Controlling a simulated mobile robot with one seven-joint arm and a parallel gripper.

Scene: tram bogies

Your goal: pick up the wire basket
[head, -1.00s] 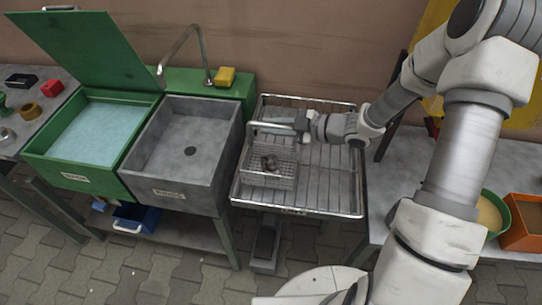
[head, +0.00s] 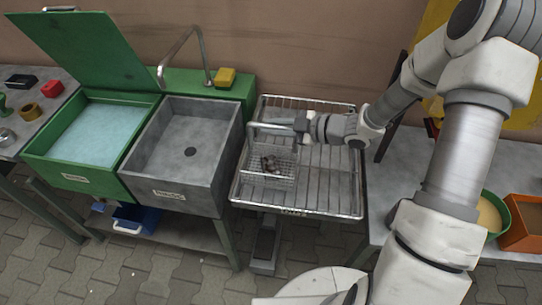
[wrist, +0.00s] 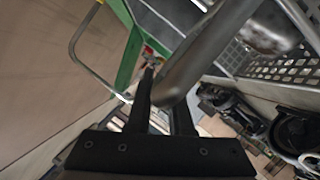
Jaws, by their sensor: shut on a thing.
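The wire basket (head: 284,181) is a small mesh basket with a raised grey bar handle (head: 262,127) and several small dark and brownish parts inside. It is over the left part of the wire drain rack (head: 335,190). I cannot tell whether its base touches the rack. My gripper (head: 298,124) reaches in from the right and is shut on the handle. In the wrist view the handle (wrist: 208,48) passes between my gripper's fingers (wrist: 162,100), and the basket's mesh wall (wrist: 275,68) shows at right with dark parts near it.
A grey sink basin (head: 180,145) stands left of the rack, with a green basin (head: 90,140) holding pale blue liquid beyond it. A faucet (head: 182,45) and yellow sponge (head: 225,77) are behind. The rack's right side is empty. Green and orange bins (head: 524,237) stand at far right.

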